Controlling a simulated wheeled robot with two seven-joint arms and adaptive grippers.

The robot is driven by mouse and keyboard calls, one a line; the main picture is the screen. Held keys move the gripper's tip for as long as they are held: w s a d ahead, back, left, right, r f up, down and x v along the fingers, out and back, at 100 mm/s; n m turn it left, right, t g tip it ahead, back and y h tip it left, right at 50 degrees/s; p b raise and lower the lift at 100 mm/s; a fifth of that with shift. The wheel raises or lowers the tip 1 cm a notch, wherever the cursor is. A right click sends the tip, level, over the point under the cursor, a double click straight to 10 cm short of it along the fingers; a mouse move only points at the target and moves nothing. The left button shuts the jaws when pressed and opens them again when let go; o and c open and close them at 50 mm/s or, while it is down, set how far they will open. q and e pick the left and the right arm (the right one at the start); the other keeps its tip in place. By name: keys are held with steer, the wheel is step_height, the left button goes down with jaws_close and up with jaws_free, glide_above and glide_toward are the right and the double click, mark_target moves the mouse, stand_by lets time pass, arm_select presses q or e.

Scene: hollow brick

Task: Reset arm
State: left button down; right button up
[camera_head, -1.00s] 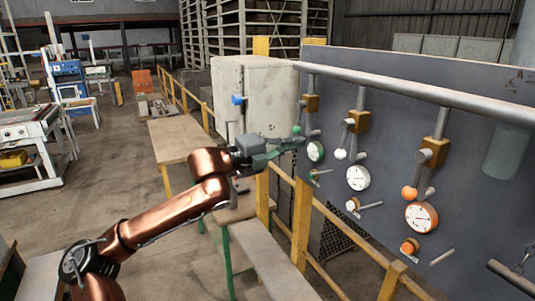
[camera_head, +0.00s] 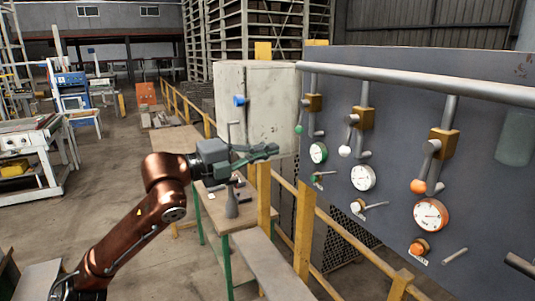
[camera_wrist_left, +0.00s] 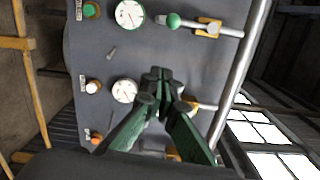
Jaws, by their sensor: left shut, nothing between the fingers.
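My left arm, copper-coloured, comes in from the lower left in the head view. Its left gripper (camera_head: 272,150) is shut and empty, held in the air to the left of the grey panel (camera_head: 400,80). In the left wrist view the dark green gripper fingers (camera_wrist_left: 160,75) meet at their tips in front of the panel. They partly hide the white-knobbed lever's area there. The green-knobbed lever (camera_head: 299,129) stands apart from the gripper, to its right in the head view. My right gripper is in neither view.
The panel carries gauges, such as the white gauge (camera_head: 363,177) and the orange gauge (camera_head: 431,215), with a pipe (camera_head: 420,82) above. Yellow railing (camera_head: 304,225) runs before it. A workbench (camera_head: 225,215) lies below my gripper; a pale cabinet (camera_head: 270,90) stands behind.

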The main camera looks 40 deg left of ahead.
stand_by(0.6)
